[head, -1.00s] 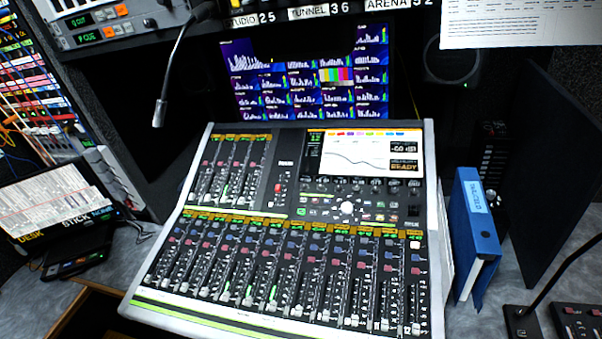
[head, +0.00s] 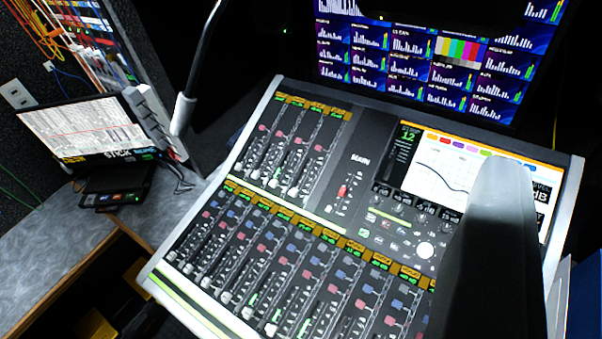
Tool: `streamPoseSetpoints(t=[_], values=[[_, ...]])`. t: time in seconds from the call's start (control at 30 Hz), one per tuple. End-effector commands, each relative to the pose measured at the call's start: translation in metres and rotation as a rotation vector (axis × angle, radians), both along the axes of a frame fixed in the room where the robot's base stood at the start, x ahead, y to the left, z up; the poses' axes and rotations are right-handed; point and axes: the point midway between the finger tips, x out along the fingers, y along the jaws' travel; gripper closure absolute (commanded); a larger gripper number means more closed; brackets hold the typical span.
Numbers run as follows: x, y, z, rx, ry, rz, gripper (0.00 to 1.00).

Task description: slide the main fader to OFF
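The main fader (head: 343,191) has a small red cap in a short slot under the MAIN label, in the upper middle of the mixing desk (head: 372,225). Its cap sits around the middle of the slot; the scale marks are too small to read. A grey, blurred part of my gripper (head: 503,180) rises from the bottom edge at the right and covers part of the desk and its screen. It is to the right of the main fader and apart from it in the picture. I cannot see two separate fingers or anything held.
Several channel faders (head: 290,270) fill the lower desk, with another bank (head: 295,150) left of the main fader. A gooseneck microphone (head: 185,105) hangs at the desk's upper left. A monitor (head: 420,65) stands behind. A tilted panel (head: 95,130) is at left.

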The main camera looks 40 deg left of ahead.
Motion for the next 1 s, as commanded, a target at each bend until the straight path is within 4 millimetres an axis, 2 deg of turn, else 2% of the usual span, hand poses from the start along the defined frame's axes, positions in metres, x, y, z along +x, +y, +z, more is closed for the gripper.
streamPoseSetpoints(t=[0.43, 0.57, 0.77, 0.8, 1.0], values=[[0.001, 0.0, 0.0, 0.0, 0.001, 0.0, 0.64], [0.012, 0.003, -0.002, 0.005, 0.02, 0.006, 0.64], [0.063, 0.02, -0.021, 0.028, 0.119, 0.026, 0.64], [0.075, 0.037, -0.026, 0.033, 0.143, 0.031, 0.64], [0.134, 0.066, -0.06, 0.052, 0.269, 0.048, 0.64]])
